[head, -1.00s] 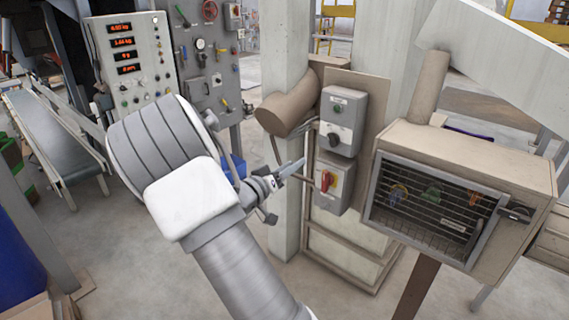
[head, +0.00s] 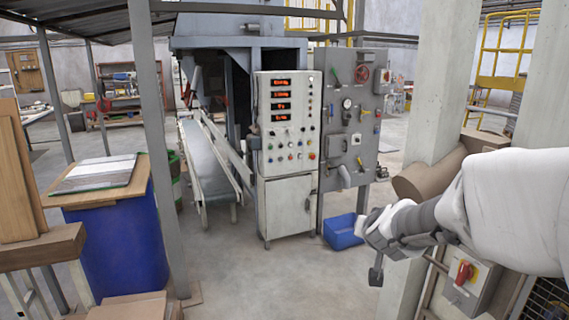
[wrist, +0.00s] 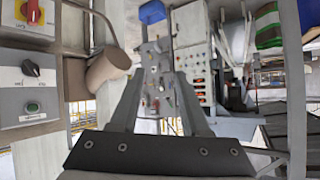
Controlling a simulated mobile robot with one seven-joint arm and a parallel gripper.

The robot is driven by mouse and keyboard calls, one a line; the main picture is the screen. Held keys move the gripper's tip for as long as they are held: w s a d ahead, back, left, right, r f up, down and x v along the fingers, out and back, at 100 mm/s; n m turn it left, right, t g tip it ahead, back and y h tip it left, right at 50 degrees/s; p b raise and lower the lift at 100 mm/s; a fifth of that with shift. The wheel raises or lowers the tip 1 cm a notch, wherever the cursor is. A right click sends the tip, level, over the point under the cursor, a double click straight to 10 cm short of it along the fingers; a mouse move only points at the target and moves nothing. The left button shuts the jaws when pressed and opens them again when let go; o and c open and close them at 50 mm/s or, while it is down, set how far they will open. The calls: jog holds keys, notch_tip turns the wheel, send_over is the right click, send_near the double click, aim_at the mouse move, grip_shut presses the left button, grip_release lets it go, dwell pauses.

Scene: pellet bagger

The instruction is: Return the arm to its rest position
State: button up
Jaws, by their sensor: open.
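My gripper (head: 376,262) is in the right half of the head view, low in front of the blue bin and the grey valve panel. My white arm reaches in from the right edge. In the wrist view my gripper (wrist: 159,78) shows two dark fingers spread apart, with nothing between them. The red rotary switch (head: 464,272) is on its box at the lower right, apart from my gripper. It also shows at the upper left of the wrist view (wrist: 30,11), beside a box with a black knob (wrist: 31,68) and a green button (wrist: 33,107).
The control cabinet (head: 289,212) with red displays stands at centre, beside the valve panel (head: 352,115). A blue bin (head: 343,232) lies on the floor. A conveyor (head: 208,165) and a blue drum (head: 120,245) are left. A brown duct (head: 428,178) juts from the right pillar. Middle floor is clear.

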jog(key=s+a+n+g+y, duration=0.1)
jog(key=s+a+n+g, duration=0.1)
jog(key=s, duration=1.2)
jog(key=s+a+n+g, duration=0.1)
jog(key=s+a+g, duration=0.1)
jog(key=s, duration=1.2)
jog(key=shift+a+r+n+g+y, duration=0.3)
jog(key=shift+r+n+g+y, duration=0.15)
jog(key=shift+g, duration=0.35)
jog(key=shift+s, duration=0.1)
